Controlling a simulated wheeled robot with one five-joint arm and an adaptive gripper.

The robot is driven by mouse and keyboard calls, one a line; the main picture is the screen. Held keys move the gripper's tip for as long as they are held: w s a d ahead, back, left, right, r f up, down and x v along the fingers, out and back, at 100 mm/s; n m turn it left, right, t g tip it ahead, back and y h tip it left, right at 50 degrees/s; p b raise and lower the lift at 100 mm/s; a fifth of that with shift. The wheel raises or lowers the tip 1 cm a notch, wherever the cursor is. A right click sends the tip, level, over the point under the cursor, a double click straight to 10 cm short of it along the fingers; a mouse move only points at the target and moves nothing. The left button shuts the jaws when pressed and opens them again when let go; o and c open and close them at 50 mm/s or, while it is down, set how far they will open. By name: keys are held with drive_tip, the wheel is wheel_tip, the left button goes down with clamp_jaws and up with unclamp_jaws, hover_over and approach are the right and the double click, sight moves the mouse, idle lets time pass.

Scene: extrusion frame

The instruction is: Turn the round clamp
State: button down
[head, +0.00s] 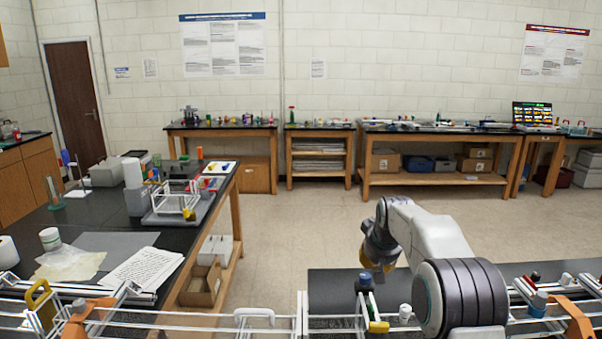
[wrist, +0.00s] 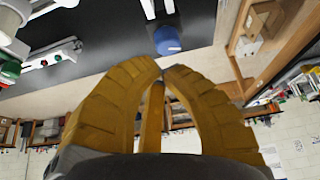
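A round blue knob, which looks like the round clamp, stands on the frame in the head view (head: 365,281). In the wrist view a blue round cap (wrist: 167,41), apparently the same part, lies just beyond my fingertips with a small gap. My gripper (head: 376,264) has yellow-brown fingers and hangs just above the knob in the head view. It also shows in the wrist view (wrist: 162,68), where the curved fingers come together at the tips with nothing visible between them. A yellow handle (head: 378,327) sits below the knob.
White extrusion rails (head: 220,322) run across the front. A white knob (head: 405,313) stands right of the blue one. An orange bracket (head: 577,320) and another blue-capped part (head: 538,303) are at right. A black-topped bench (head: 110,215) stands left; open floor lies beyond.

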sight(362, 284)
wheel_tip(362, 284, down, 3)
drive_tip(key=b, duration=0.3)
drive_tip(key=shift+f, duration=0.2)
drive_tip(key=shift+f+b, duration=0.7)
drive_tip(key=shift+f, duration=0.65)
drive_tip(key=shift+w+a+p, duration=0.15)
drive_tip(key=shift+w+p, duration=0.35)
drive_tip(key=shift+p, duration=0.25)
drive_tip(key=shift+a+p, duration=0.5)
drive_tip(key=shift+a, duration=0.35)
idle(0.4)
drive_tip(key=shift+s+a+f+b, duration=0.1)
drive_tip(key=shift+s+f+b, duration=0.15)
drive_tip(key=shift+s+b, duration=0.15)
idle(0.3)
drive_tip(key=shift+s+r, duration=0.1)
wheel_tip(362, 284, up, 6)
drive_tip(key=p, duration=0.4)
drive_tip(key=shift+r, duration=0.15)
drive_tip(key=c, duration=2)
unclamp_jaws()
